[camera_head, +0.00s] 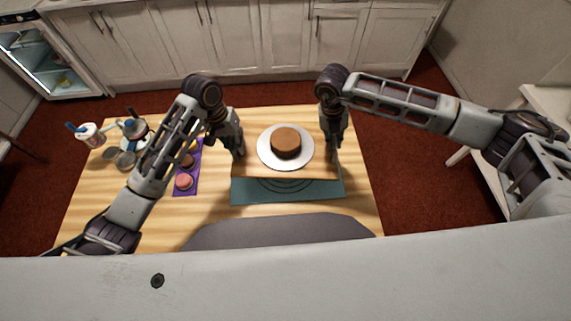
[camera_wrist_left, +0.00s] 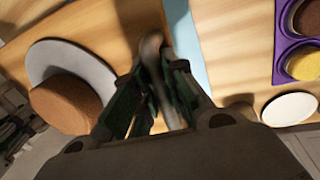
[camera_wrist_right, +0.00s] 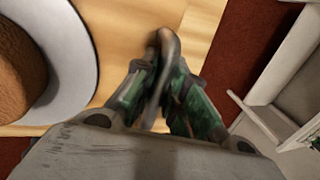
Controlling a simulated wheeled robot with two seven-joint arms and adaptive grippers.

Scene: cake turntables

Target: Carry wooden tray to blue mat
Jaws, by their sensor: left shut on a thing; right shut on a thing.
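The wooden tray (camera_head: 249,169) carries a white round plate (camera_head: 263,156) with a brown cake (camera_head: 286,138) standing upright on it. The blue mat (camera_head: 245,194) lies on the table nearer to me, and the tray hides its far part in the head view. My left gripper (camera_head: 238,154) is shut on a handle at the tray's left end, also seen in the left wrist view (camera_wrist_left: 160,95). My right gripper (camera_head: 335,147) is shut on the handle at the right end, also seen in the right wrist view (camera_wrist_right: 162,85). I cannot tell the tray's exact height.
A purple tray (camera_head: 193,184) with several small cakes lies left of the mat. Cups, bowls and utensils crowd the table's far left corner, with a white cup (camera_head: 90,135) among them. The wooden table (camera_head: 210,213) has bare room left of the mat.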

